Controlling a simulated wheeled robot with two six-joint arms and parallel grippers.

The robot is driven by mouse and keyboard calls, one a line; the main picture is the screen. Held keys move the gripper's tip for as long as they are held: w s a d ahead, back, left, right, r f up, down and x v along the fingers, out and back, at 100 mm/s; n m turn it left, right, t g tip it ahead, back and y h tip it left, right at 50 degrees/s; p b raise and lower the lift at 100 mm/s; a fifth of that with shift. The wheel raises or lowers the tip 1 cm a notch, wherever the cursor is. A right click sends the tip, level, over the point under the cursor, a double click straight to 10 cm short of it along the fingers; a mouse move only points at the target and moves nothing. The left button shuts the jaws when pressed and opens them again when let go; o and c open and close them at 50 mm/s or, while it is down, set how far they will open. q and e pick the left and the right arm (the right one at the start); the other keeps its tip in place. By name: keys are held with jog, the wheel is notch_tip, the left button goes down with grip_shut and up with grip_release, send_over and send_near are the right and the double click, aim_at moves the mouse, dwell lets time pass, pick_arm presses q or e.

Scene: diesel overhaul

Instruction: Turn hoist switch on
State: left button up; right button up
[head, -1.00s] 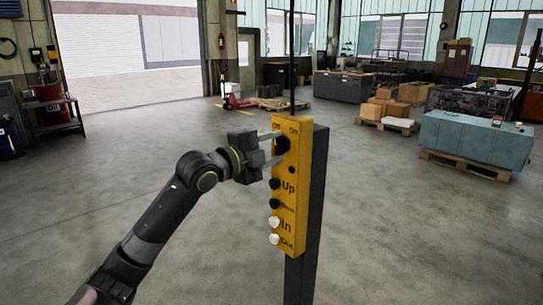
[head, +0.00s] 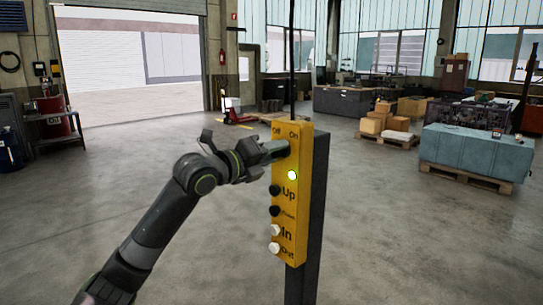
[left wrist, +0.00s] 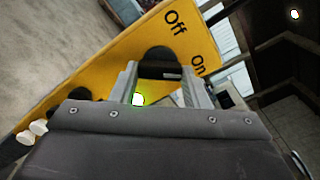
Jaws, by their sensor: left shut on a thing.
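The yellow hoist control box (head: 303,222) stands on a dark post in the middle of the head view, with Off and On lettered at its top. The black rotary switch (left wrist: 158,56) sits below these words in the left wrist view. My left gripper (head: 284,148) is at the switch and shut on it; the fingers largely hide it in the head view. The gripper is rolled. A round lamp (head: 292,175) below the switch glows yellow-green, and it also shows in the left wrist view (left wrist: 138,99). My right gripper is not in view.
Black Up and Down buttons (head: 274,190) and white In and Out buttons (head: 276,230) line the box's left side below the lamp. A blue-grey crate on a pallet (head: 470,155) stands at the right. The floor around the post is clear.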

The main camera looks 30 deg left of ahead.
pick_arm(q)
jog(key=shift+r+m, duration=0.25)
jog(key=shift+m, duration=0.45)
jog(key=o, duration=0.7)
jog(key=shift+o, duration=1.4)
jog(key=shift+w+d+f, duration=0.1)
jog(key=shift+w+f, duration=0.1)
jog(key=shift+s, duration=0.1)
